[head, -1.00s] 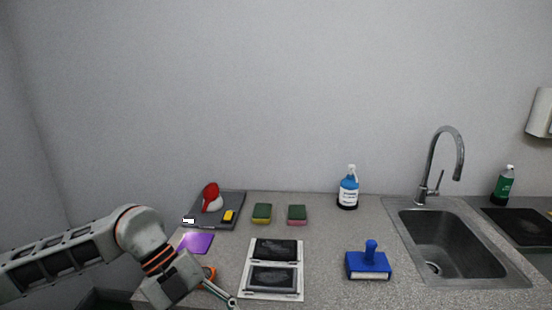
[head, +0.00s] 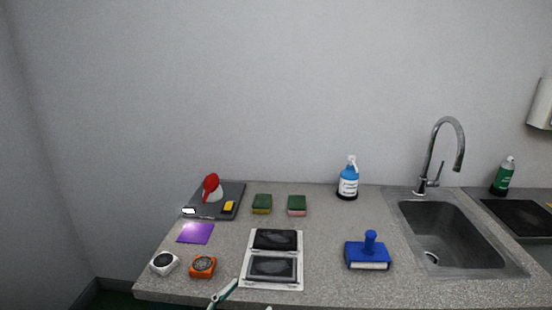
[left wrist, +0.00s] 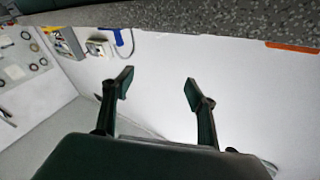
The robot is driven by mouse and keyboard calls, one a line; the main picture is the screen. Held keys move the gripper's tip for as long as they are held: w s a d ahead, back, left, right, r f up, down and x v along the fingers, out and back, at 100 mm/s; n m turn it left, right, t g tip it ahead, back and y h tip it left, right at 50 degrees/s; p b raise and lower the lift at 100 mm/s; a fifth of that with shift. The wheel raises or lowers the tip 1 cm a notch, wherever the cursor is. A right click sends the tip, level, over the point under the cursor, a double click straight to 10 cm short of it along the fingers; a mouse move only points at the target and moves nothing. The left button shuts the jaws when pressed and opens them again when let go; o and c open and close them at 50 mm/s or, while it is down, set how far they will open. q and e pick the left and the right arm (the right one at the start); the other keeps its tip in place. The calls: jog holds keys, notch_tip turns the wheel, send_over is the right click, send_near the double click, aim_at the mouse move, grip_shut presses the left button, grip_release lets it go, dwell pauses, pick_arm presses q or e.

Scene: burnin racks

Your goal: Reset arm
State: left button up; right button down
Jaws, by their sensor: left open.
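My left gripper (head: 245,300) shows only as fingertips at the bottom edge of the head view, by the front edge of the counter (head: 330,225). In the left wrist view my left gripper (left wrist: 158,88) is open, with its two dark fingers spread and nothing between them. The counter's underside or edge runs across the top of that view, apart from the fingers. The rest of my left arm is out of the head view. My right gripper is in neither view.
On the counter are an orange device (head: 203,266), a white device (head: 164,262), a purple sheet (head: 195,233), a grey tray (head: 236,193), a double-panel white tray (head: 245,268), two sponges (head: 262,204), a blue stamp-like block (head: 368,254), a spray bottle (head: 348,178) and a sink (head: 450,235).

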pick_arm(q)
jog(key=s+a+f+n+g+y, duration=0.1)
jog(key=s+a+f+n+y, duration=0.1)
jog(key=f, duration=0.6)
jog(key=s+a+f+n+g+y, duration=0.2)
jog(key=s+a+f+y, duration=0.2)
jog(key=s+a+f, duration=0.3)
jog(key=s+a+f+n+g+y, duration=0.2)
jog(key=s+a+f+y, duration=0.1)
jog(key=f, duration=0.7)
jog(key=shift+s+a+f, duration=0.3)
jog(key=shift+s+a, duration=0.45)
jog(key=shift+s, duration=0.5)
